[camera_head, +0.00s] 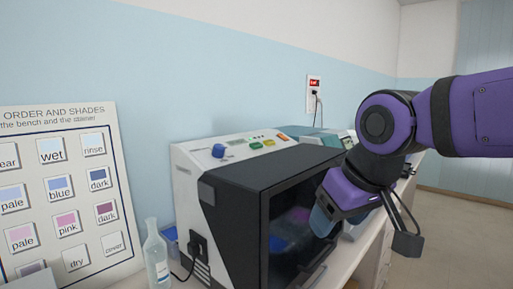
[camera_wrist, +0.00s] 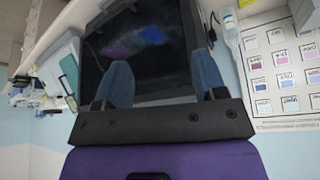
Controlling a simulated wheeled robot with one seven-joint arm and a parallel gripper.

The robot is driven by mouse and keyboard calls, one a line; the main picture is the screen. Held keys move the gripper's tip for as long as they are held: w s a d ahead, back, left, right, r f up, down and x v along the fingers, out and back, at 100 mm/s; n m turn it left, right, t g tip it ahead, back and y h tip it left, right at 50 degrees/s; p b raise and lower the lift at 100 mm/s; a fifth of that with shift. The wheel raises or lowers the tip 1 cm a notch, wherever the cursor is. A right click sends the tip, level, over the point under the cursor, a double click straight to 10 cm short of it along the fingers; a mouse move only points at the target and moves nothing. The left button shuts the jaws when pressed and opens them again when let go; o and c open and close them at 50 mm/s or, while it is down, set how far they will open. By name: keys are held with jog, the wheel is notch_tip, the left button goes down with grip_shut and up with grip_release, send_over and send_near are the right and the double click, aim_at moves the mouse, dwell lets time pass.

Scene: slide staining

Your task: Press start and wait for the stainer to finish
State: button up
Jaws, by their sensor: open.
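The stainer (camera_head: 225,226) is a white and black machine on the bench, with a dark glass door (camera_head: 300,218) that is shut. Blurred blue and pink patches show behind the glass. Its sloped top panel has a blue knob (camera_head: 218,151), a small display, green and yellow buttons (camera_head: 262,143) and an orange one (camera_head: 282,137). Their labels are too small to read. My gripper (camera_head: 322,222) is in front of the door, below the panel. In the wrist view, its two blue fingers (camera_wrist: 163,65) are apart and empty, with the dark door (camera_wrist: 135,42) beyond them.
A shade chart (camera_head: 66,195) leans on the wall at the left. A clear bottle (camera_head: 156,255) stands between it and the stainer; it also shows in the wrist view (camera_wrist: 230,32). A red-lit wall socket (camera_head: 314,83) is behind. Other equipment stands beyond the stainer.

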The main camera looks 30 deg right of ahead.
dwell(0.3)
grip_shut()
dwell(1.6)
